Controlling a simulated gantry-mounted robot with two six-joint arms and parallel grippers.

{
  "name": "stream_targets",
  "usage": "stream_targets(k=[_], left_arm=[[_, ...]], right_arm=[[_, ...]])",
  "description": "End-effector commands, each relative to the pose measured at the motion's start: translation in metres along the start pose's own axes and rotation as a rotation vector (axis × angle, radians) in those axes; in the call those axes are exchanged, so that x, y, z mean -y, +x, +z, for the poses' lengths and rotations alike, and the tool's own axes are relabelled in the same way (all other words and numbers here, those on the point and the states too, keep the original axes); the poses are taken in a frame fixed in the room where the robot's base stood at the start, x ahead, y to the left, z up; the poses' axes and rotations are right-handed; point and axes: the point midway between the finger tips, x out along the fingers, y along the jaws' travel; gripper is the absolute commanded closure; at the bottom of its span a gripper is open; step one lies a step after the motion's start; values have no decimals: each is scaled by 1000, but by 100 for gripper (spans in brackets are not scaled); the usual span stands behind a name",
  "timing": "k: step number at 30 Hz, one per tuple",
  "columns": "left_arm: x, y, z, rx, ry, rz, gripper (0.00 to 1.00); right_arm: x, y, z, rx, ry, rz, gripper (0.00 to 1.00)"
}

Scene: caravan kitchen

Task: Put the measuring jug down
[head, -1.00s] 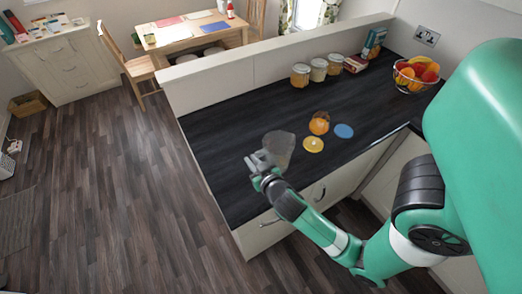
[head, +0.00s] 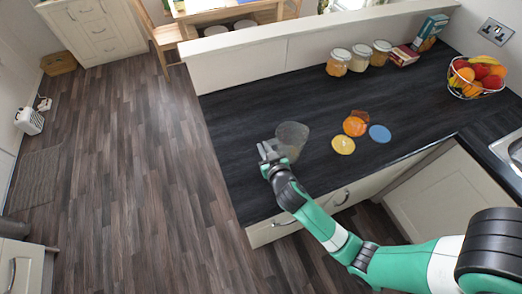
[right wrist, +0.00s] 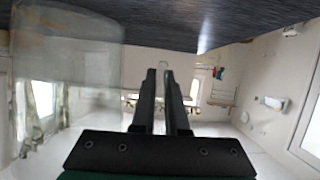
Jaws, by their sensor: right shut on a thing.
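The measuring jug (head: 292,138) is a translucent grey vessel over the near left part of the dark worktop (head: 240,115). It also shows at the upper left of the right wrist view (right wrist: 70,55), up against the dark worktop surface. My right gripper (head: 268,153) is at the jug's left side, with its fingers (right wrist: 164,75) close together. It is shut on the jug; the exact grip point is hard to see. I cannot tell whether the jug's base touches the worktop. My left gripper is not in view.
Several jars (head: 338,62) stand by the low back wall. A fruit basket (head: 476,78) is at the right. The worktop left of and behind the jug is clear.

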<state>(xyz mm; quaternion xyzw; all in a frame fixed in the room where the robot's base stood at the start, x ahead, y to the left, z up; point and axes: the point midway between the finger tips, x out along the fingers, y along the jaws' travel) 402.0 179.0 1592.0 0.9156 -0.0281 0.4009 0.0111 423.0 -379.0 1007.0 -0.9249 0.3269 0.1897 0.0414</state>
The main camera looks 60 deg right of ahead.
Motion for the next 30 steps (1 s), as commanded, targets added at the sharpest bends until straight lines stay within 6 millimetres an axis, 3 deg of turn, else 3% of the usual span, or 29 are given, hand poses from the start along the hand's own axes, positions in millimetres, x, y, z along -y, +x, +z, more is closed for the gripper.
stream_targets(k=[7, 13, 24, 25, 29, 30], left_arm=[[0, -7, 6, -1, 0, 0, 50], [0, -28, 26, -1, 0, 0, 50], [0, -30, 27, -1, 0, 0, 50], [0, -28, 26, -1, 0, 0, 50], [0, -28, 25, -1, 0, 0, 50], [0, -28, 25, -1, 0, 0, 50]], right_arm=[[-1, 7, 8, -1, 1, 3, 100], [-5, 22, 41, 0, 5, 11, 100], [-6, 23, 43, 0, 6, 13, 100], [-6, 22, 42, 1, 6, 13, 83], [-6, 22, 41, 1, 6, 13, 60], [-6, 22, 41, 1, 6, 13, 59]])
